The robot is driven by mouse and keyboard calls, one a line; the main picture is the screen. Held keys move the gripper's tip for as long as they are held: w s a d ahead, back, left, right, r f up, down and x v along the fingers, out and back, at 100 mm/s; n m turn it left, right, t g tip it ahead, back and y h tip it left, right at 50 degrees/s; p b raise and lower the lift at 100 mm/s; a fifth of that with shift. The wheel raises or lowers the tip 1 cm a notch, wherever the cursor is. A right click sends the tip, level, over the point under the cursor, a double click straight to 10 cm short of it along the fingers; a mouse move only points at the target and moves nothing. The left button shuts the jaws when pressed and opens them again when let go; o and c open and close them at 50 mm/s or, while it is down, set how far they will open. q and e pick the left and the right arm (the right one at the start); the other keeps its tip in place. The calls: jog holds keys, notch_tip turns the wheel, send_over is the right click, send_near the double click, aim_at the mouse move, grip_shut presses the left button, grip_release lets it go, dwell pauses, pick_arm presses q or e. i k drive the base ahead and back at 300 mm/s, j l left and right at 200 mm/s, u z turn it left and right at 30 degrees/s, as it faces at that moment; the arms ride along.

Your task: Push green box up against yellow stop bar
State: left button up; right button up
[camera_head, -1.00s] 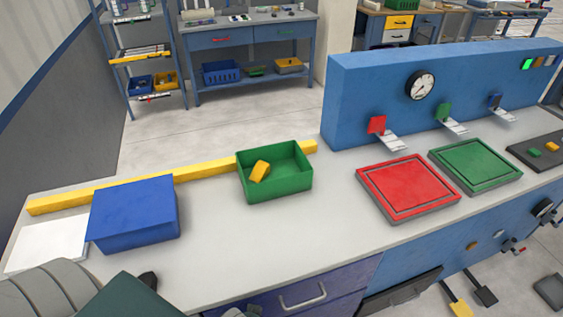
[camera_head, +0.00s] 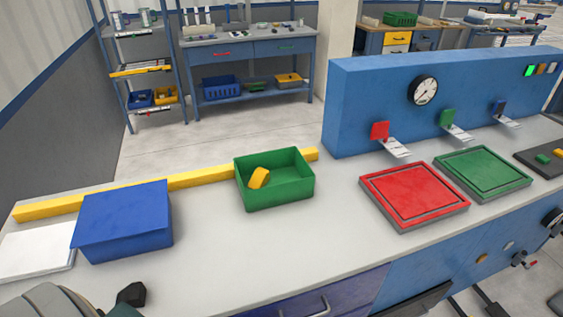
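The green box (camera_head: 278,192) is an open-topped bin on the light grey bench, with a small yellow block (camera_head: 259,178) inside. The yellow stop bar (camera_head: 205,179) lies along the bench's far edge, behind the green box. The box hides part of the bar, and I cannot tell whether they touch. A dark piece (camera_head: 131,294) at the lower left looks like part of my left arm or gripper. It is well short of the green box, and its fingers cannot be made out. My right gripper is not in view.
A blue box (camera_head: 122,226) stands left of the green box, in front of the bar. A white plate (camera_head: 38,249) lies at the far left. A red pad (camera_head: 413,196) and a green pad (camera_head: 482,173) lie right. The bench before the green box is clear.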

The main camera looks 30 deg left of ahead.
aim_at(292, 178)
jog(key=i+l, duration=0.25)
jog(key=l, duration=0.15)
jog(key=i+l, duration=0.55)
jog(key=l, duration=0.2)
jog(key=i+l, duration=0.25)
jog(key=l, duration=0.15)
jog(key=u, duration=1.6)
